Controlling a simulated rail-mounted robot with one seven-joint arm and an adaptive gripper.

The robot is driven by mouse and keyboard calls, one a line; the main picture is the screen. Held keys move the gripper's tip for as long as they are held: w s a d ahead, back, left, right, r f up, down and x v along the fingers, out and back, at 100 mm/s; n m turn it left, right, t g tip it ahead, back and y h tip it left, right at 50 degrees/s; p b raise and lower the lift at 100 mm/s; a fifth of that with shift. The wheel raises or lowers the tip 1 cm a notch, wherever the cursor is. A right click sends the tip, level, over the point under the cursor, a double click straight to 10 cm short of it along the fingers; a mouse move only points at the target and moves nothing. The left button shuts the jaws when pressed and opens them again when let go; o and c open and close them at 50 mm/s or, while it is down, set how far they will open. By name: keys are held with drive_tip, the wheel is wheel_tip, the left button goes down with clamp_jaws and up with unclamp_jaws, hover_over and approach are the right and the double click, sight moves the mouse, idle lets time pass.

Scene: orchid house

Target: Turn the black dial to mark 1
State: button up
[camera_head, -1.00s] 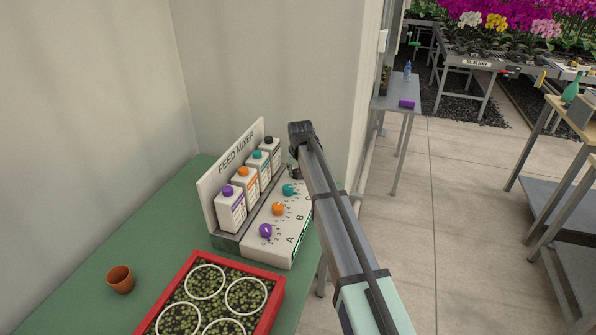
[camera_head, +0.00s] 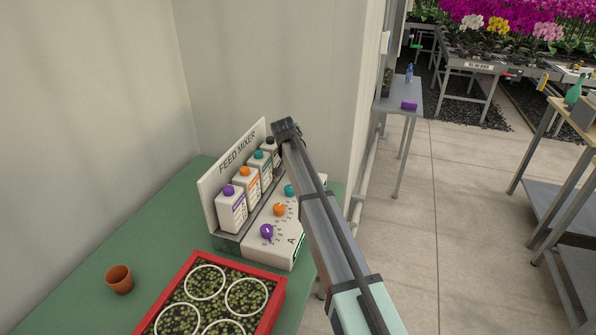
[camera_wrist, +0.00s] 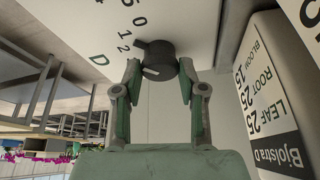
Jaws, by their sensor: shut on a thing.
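The black dial (camera_wrist: 160,58) sits on the white panel of the feed mixer, beside printed numbers and the letter D in the wrist view. My gripper (camera_wrist: 159,68) has its two green-grey fingers on either side of the dial, closed on it. A white mark shows on the dial's near face and a dark lug juts out toward the numbers. I cannot tell exactly which number it points to. In the head view my arm hides the black dial and the gripper tips. The feed mixer (camera_head: 238,150) stands on the green bench.
Teal (camera_head: 291,190), orange (camera_head: 279,209) and purple (camera_head: 266,231) dials line the panel. Several bottles stand behind them, including a purple-capped one (camera_head: 231,212). A red tray (camera_head: 182,276) and a terracotta pot (camera_head: 119,280) are in front. The wall rises close behind.

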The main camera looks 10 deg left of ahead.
drive_tip(key=shift+s+f, duration=0.1)
drive_tip(key=shift+f, duration=0.05)
drive_tip(key=o, duration=1.1)
drive_tip(key=v, duration=1.2)
